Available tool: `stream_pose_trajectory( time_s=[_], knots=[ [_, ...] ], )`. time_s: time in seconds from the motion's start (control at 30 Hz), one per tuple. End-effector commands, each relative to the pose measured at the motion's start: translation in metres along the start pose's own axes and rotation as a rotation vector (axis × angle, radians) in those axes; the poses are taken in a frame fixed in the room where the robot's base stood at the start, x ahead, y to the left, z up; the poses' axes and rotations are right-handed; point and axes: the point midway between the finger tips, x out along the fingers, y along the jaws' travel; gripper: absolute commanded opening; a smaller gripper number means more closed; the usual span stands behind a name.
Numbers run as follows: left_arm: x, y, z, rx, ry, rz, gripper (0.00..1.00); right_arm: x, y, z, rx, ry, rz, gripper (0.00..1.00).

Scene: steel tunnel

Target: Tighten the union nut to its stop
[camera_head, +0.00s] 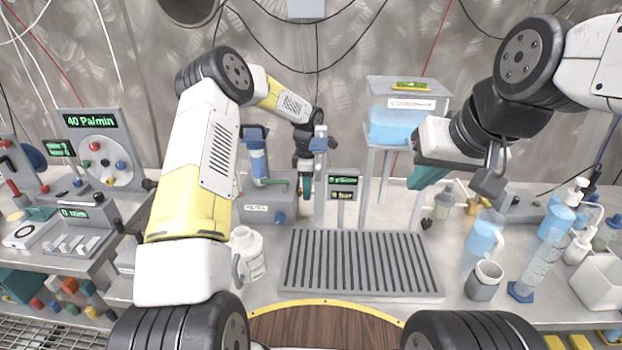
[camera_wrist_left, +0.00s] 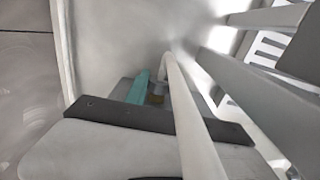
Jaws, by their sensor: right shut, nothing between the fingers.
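The union nut is not clearly made out in the head view, where my left gripper (camera_head: 306,184) hides part of the test rig. In the left wrist view a small grey and brass round part (camera_wrist_left: 156,93), possibly the nut, shows beside a teal finger (camera_wrist_left: 139,88). My left gripper points down at the rig, close to a grey post (camera_head: 320,190). Whether its fingers touch or grip anything is hidden.
A pump box (camera_head: 262,208) with a blue filter (camera_head: 257,160) stands left of my left gripper. A "0 bar" display (camera_head: 344,195) stands right of it. A slotted drain tray (camera_head: 360,262) lies empty in front. A water tank (camera_head: 400,130), jug (camera_head: 247,252) and several bottles stand around.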

Motion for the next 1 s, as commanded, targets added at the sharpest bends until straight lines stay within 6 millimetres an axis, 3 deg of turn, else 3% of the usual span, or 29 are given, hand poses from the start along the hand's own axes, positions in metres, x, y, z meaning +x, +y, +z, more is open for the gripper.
stream_pose_trajectory(
  time_s=[0.03, 0.1, 0.33, 1.0],
  knots=[
    [-0.0002, 0.0002, 0.0000, 0.000, 0.000, 0.000, 0.09, 0.0000, 0.0000, 0.0000, 0.000, 0.000, 0.000, 0.00],
    [-0.0003, 0.0002, 0.0000, 0.000, 0.000, 0.001, 0.00, 0.0000, 0.0000, 0.0000, 0.000, 0.000, 0.000, 0.00],
    [0.0006, 0.0023, -0.0011, -0.005, 0.005, -0.036, 0.00, 0.0000, 0.0000, 0.0000, 0.000, 0.000, 0.000, 0.00],
    [0.0014, 0.0083, -0.0015, -0.002, 0.003, -0.358, 0.00, 0.0000, 0.0000, 0.0000, 0.000, 0.000, 0.000, 0.00]
  ],
)
